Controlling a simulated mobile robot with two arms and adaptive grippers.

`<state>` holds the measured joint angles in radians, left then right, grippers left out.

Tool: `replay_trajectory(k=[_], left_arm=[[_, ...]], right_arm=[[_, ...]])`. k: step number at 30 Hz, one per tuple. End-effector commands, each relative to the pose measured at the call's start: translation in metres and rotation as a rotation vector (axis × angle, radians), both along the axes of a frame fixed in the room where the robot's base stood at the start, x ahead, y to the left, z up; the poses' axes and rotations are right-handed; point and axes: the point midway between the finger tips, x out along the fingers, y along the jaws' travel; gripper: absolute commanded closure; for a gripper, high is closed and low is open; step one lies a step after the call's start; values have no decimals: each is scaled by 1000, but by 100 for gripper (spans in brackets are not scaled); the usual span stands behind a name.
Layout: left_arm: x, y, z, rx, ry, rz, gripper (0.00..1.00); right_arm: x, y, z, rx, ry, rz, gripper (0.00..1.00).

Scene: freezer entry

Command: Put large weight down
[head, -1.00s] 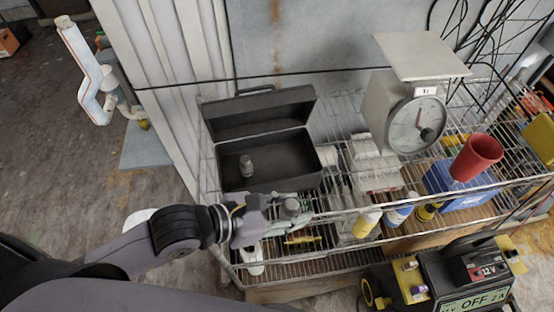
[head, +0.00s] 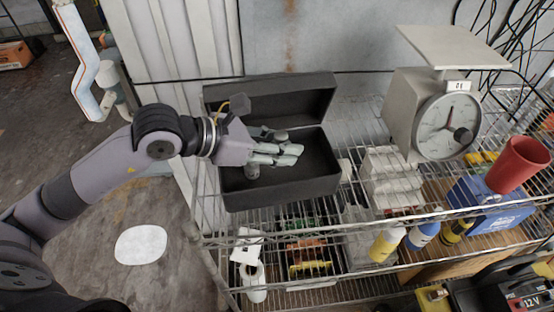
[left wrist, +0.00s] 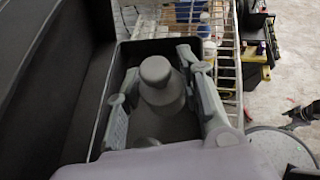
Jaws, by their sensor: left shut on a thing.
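The large weight (left wrist: 160,85) is a grey metal piece with a rounded knob on top. It sits between the fingers of my left gripper (head: 278,150), which is shut on it. In the head view only its top (head: 281,136) shows, behind the fingers. The gripper is over the inside of an open black box (head: 325,180), whose lid leans back. I cannot tell whether the large weight touches the box floor. My right gripper is out of view.
The box rests on a wire shelf (head: 215,222). A scale (head: 410,105) with a dial stands to its right. A red cup (head: 519,165), a blue box (head: 490,205) and several bottles are further right. The right part of the box is free.

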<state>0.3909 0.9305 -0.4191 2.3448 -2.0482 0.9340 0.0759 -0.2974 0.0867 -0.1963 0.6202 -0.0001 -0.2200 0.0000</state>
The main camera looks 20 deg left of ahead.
Motion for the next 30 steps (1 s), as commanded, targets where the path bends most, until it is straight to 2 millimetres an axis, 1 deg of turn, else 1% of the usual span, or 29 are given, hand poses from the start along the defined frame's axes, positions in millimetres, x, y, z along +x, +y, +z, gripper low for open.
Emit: replay_trajectory(k=[1,4,5,7,14,18,20,21,22,25,30], left_arm=[[10,5,5,0,-1,3,100],[26,14,5,-2,-2,4,100],[23,12,-5,-2,6,0,100],[22,12,-16,-2,3,0,100],[23,12,-34,-2,0,0,100],[22,12,-55,-1,3,1,100],[22,12,-62,-1,1,0,100],[25,13,-62,0,-1,1,100],[26,13,-64,-1,-2,1,100],[26,13,-68,-2,-4,-1,100],[26,13,-69,-2,-4,-1,100]], right_arm=[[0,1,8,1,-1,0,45],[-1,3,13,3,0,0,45],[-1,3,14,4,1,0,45],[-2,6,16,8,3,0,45],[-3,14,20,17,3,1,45],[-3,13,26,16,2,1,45],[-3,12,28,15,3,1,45],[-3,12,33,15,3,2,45],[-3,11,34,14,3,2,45],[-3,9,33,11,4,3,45],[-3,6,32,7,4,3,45]])
